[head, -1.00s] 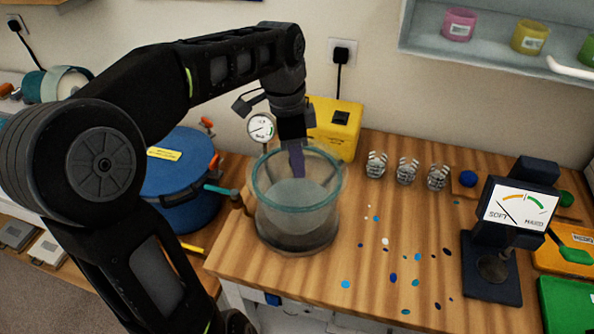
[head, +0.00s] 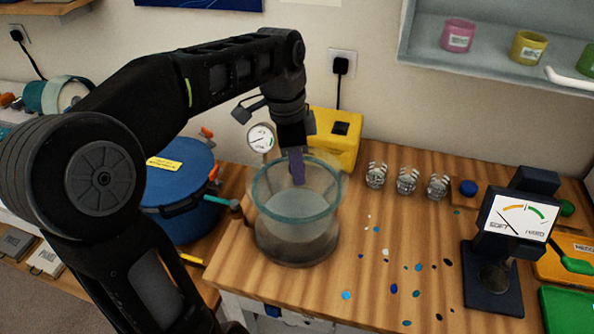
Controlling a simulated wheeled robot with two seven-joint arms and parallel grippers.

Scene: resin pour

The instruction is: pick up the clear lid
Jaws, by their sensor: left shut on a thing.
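The clear lid (head: 338,168) is a see-through disc over the glass pot (head: 297,238), just above its teal rim. It is hard to tell apart from the pot's glass, and its edge shows best at the right. My left gripper (head: 297,170) points down over the pot, with its purple fingers shut on the lid near the middle. The grip itself is partly hidden by the fingers. The pot stands upright on the wooden bench. My right gripper is not in view.
A round gauge (head: 261,138) and a yellow box (head: 336,140) stand close behind the pot. A blue tank (head: 180,178) is at the left. Coloured drops dot the bench between.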

